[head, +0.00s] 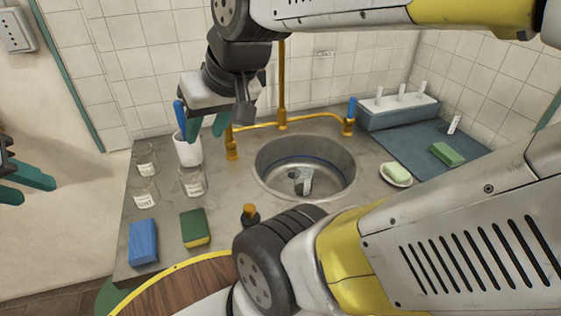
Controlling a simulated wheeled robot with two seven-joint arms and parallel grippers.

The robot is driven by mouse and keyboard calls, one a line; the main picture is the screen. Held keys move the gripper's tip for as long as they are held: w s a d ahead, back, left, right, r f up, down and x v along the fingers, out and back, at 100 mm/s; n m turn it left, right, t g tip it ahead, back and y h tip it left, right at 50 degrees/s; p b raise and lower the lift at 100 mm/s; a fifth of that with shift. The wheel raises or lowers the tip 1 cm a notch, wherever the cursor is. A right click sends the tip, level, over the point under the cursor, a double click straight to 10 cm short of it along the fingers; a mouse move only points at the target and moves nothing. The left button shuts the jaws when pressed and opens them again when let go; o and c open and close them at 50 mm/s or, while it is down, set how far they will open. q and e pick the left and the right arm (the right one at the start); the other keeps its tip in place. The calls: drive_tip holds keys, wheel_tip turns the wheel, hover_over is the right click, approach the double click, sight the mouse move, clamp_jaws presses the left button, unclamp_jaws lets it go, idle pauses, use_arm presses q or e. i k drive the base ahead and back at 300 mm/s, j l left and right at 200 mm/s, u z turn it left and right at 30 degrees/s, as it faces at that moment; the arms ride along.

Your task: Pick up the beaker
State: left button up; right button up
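Clear labelled glass vessels that look like beakers stand on the left of the counter: one at the back (146,160), one in front of it (143,190), and one further right (193,182). A small greyish vessel, perhaps also a beaker, lies in the sink (304,183); I cannot tell which is meant. My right gripper (207,127) is open, fingers pointing down, above the counter left of the sink, close to a white cup (187,152). My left gripper (28,184) is open and empty at the left edge, away from the counter.
A blue sponge (143,242) and a green-yellow sponge (194,228) lie at the front left. The round sink (340,187) has a brass tap (282,90) behind it. A soap dish (396,175) and grey rack (398,110) are right. My arm hides the front right.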

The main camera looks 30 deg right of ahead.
sight(304, 174)
drive_tip(key=z, duration=1.55)
drive_tip(key=l+u, duration=0.2)
drive_tip(key=u, duration=0.2)
drive_tip(key=l+u, duration=0.2)
drive_tip(key=u, duration=0.2)
drive_tip(key=l+u, duration=0.2)
drive_tip(key=u, duration=0.2)
